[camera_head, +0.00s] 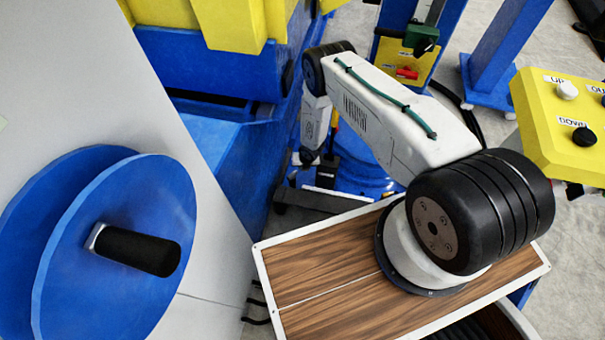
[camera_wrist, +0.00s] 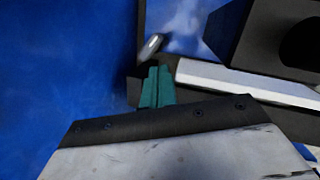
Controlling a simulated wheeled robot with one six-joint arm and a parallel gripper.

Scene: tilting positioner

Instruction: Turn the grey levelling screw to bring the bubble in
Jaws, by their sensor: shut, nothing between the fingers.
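In the wrist view my gripper (camera_wrist: 157,80) shows as two teal fingers pressed together, with nothing between them. Just beyond the fingertips is a small shiny grey rounded part (camera_wrist: 151,46), which looks like the grey levelling screw. It stands near a dark upright edge against a blue surface. I cannot tell whether the fingertips touch it. No bubble or level vial can be made out in either view. In the head view my white arm reaches away and down toward the blue machine, and the gripper cannot be made out clearly there.
In the wrist view a pale bar (camera_wrist: 245,80) and a black block (camera_wrist: 265,40) lie close right of the fingers. A blue wall (camera_wrist: 70,70) fills the left. The head view shows a blue handwheel (camera_head: 120,235) and a yellow button box (camera_head: 565,130).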

